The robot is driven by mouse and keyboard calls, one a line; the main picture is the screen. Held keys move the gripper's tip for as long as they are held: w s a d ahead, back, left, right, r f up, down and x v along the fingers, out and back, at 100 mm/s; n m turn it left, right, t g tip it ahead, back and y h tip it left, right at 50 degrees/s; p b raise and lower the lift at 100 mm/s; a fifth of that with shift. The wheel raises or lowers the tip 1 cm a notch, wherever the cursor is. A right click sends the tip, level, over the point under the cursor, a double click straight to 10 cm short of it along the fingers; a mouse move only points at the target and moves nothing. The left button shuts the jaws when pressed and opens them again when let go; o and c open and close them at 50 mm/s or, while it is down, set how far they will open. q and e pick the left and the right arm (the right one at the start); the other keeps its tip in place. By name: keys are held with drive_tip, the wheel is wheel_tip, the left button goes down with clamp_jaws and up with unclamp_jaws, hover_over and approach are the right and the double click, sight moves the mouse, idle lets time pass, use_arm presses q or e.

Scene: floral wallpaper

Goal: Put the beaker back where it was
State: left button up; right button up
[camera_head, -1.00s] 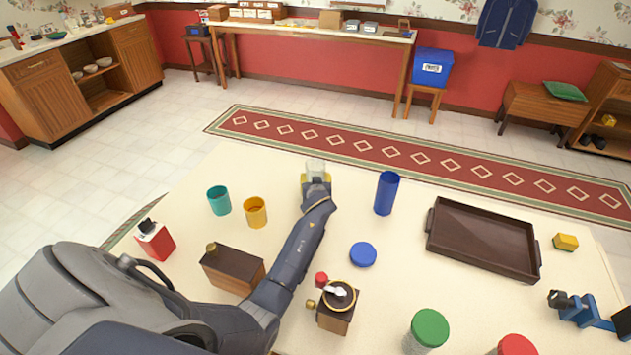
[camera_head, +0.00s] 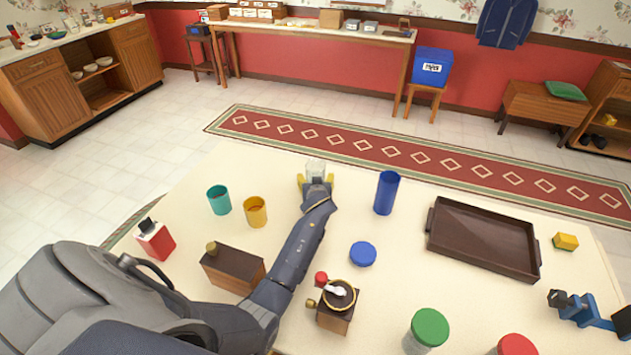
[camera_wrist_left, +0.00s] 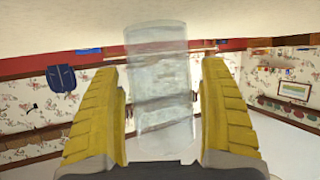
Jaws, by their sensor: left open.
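The clear glass beaker (camera_head: 315,168) stands near the far edge of the cream table, and it fills the middle of the left wrist view (camera_wrist_left: 160,85). My left gripper (camera_head: 315,183) reaches out to it across the table. Its yellow fingers (camera_wrist_left: 163,115) are spread on either side of the beaker, with a gap at each side in the wrist view. The beaker's lower part is partly hidden by the gripper in the head view. My right gripper is in neither view.
A blue cup (camera_head: 386,193) stands right of the gripper; teal (camera_head: 219,200) and yellow (camera_head: 255,212) cups stand left. A wooden box (camera_head: 233,270), a grinder (camera_head: 337,306) and a blue lid (camera_head: 362,254) lie nearer. A brown tray (camera_head: 482,240) sits at the right.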

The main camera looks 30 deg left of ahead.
use_arm(q)
drive_tip(key=shift+s+d+r, duration=0.15)
drive_tip(key=shift+s+d, duration=0.05)
drive_tip(key=shift+s, duration=0.05)
drive_tip(key=shift+v, duration=3.4)
